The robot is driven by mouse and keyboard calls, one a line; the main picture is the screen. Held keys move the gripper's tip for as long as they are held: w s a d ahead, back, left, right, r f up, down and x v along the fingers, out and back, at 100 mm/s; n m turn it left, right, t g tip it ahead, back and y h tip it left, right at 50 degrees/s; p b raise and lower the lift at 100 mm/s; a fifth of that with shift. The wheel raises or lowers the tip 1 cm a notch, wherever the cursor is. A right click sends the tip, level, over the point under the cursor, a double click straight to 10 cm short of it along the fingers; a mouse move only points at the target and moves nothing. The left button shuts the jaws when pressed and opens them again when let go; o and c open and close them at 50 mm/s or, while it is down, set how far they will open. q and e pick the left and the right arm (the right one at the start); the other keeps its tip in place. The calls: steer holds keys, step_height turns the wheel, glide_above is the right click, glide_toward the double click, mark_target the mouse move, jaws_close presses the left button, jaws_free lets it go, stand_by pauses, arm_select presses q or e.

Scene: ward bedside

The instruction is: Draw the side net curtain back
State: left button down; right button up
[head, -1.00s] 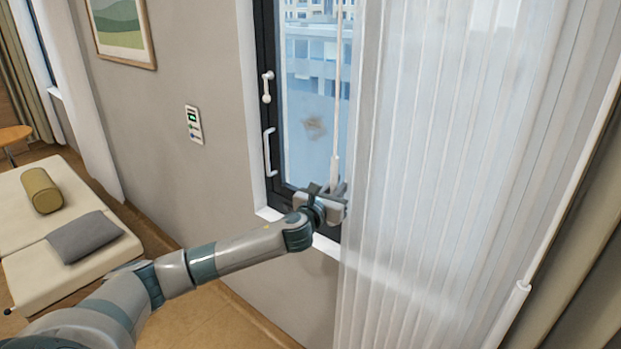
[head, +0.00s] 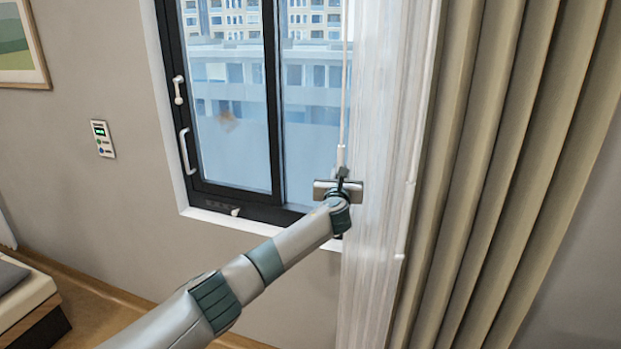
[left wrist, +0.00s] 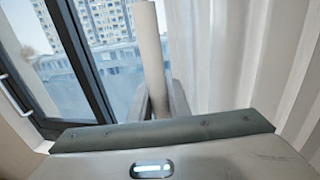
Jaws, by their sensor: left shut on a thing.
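The white net curtain (head: 385,130) hangs bunched in narrow folds at the right side of the window. A thin white draw wand (head: 343,110) hangs at its left edge. My left gripper (head: 340,178) is at the wand's lower end, beside the curtain edge. In the left wrist view the wand (left wrist: 150,55) stands upright between the fingers, and the gripper (left wrist: 160,105) is shut on it. The net curtain (left wrist: 235,60) hangs to the right there. My right gripper is not in view.
The dark-framed window (head: 272,100) is largely uncovered, with a white sill (head: 260,225) below. Heavy beige curtains (head: 510,150) hang to the right. A wall control panel (head: 103,138) is at left, and a bed corner (head: 30,300) shows low left.

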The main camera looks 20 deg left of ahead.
mark_target(378, 179)
arm_select(q)
steer(key=d, duration=1)
steer(key=shift+s+d+b, duration=0.35)
steer(key=shift+s+b, duration=0.05)
steer(key=c, duration=1.7)
jaws_free()
steer(key=shift+d, duration=0.1)
steer(key=shift+o, duration=0.2)
steer(key=shift+d, duration=0.15)
steer(key=shift+a, duration=0.2)
